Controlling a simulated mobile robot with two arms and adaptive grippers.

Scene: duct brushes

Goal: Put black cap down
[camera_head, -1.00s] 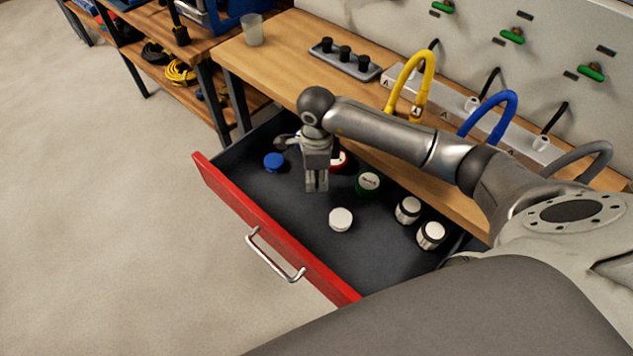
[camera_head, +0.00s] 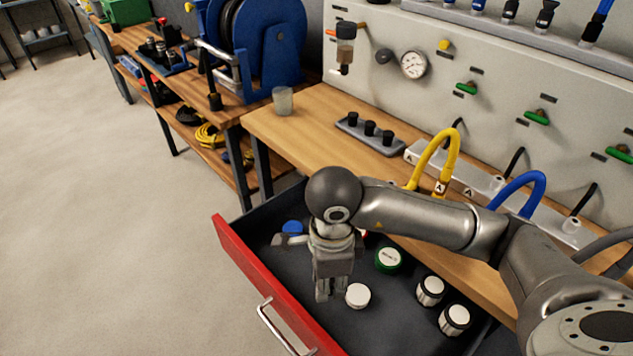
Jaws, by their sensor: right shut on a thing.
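My right gripper (camera_head: 324,294) points down inside the open drawer, just left of a white round cap (camera_head: 358,295). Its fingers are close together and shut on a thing. The held thing does not stand out against the dark drawer floor; I take it to be the black cap, but its outline is not clear. My left gripper is not in view.
The red-fronted drawer (camera_head: 262,292) also holds a blue cap (camera_head: 292,227), a green-rimmed white-topped cap (camera_head: 388,259) and two white-topped jars (camera_head: 430,290). A grey tray (camera_head: 370,138) with black pieces and a clear cup (camera_head: 283,101) stand on the bench.

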